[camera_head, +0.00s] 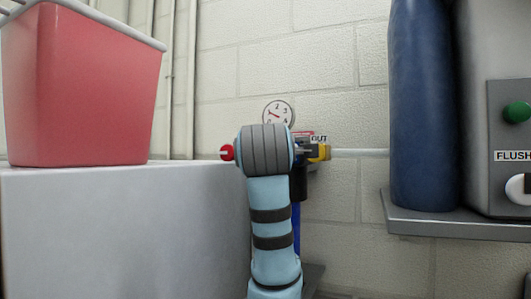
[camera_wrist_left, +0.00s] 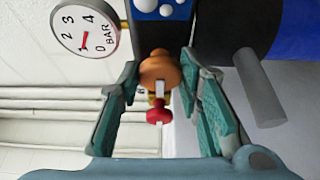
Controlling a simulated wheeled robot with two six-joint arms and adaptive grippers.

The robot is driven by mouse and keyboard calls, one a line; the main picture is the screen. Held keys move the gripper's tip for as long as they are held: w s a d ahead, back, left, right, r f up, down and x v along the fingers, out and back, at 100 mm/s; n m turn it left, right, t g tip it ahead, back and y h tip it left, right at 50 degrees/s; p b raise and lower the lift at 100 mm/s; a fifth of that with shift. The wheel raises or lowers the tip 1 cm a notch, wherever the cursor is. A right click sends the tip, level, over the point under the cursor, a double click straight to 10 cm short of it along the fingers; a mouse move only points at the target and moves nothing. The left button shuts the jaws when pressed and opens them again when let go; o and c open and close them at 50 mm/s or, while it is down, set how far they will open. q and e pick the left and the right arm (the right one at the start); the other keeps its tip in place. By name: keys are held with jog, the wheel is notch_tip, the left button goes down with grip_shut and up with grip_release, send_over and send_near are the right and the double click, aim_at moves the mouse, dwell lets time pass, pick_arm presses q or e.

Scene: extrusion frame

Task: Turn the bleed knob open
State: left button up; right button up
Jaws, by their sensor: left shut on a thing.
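An orange knob (camera_wrist_left: 160,71) sits between the two fingertips of my left gripper (camera_wrist_left: 158,76) in the left wrist view, and the gripper is shut on it. A marking or slot on the knob that would show its turn cannot be made out. A red knob (camera_wrist_left: 159,112) with a pale stem shows lower between the fingers; it also shows left of my arm in the head view (camera_head: 227,152). A round pressure gauge (camera_wrist_left: 87,32) marked BAR is beside the fitting, and above my wrist in the head view (camera_head: 278,112). My wrist hides the gripper and orange knob there.
A yellow fitting (camera_head: 318,152) and pipe (camera_head: 360,153) lie right of my wrist. A red bin (camera_head: 85,85) stands on a white block (camera_head: 120,225) at left. A blue cylinder (camera_head: 425,110) and a grey box (camera_head: 495,65) stand on a shelf (camera_head: 460,225) at right.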

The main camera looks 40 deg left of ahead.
pick_arm(q)
jog(key=shift+f, duration=0.15)
jog(key=o, duration=1.1)
jog(key=shift+s, duration=0.1)
jog(key=shift+o, duration=0.2)
jog(key=v, duration=1.1)
jog(key=shift+s+d, duration=0.15)
jog(key=shift+s, duration=0.2)
